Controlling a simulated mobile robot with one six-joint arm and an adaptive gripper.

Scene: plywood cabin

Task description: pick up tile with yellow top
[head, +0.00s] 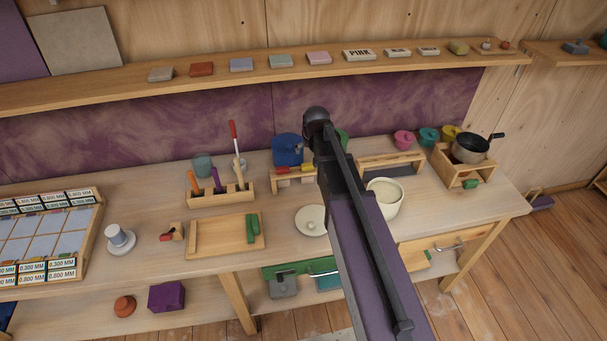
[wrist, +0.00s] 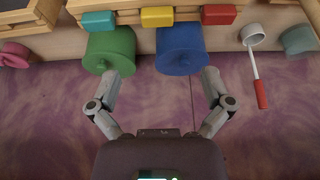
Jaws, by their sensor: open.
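The tile with the yellow top (wrist: 158,16) sits between a teal-topped tile (wrist: 98,20) and a red-topped tile (wrist: 219,14) at the top of the wrist view. In the head view the yellow top (head: 295,168) shows on a small wooden rack (head: 285,186), left of my arm. My gripper (wrist: 168,70) is open and empty, its fingers spread apart, with the yellow tile lying beyond the fingertips.
A blue pot (wrist: 181,52) and a green pot (wrist: 109,48) stand close to the fingertips, beside the tile row. A red-handled ladle (wrist: 256,62) is to the right. In the head view, a cream pot (head: 386,202) stands right of my arm.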

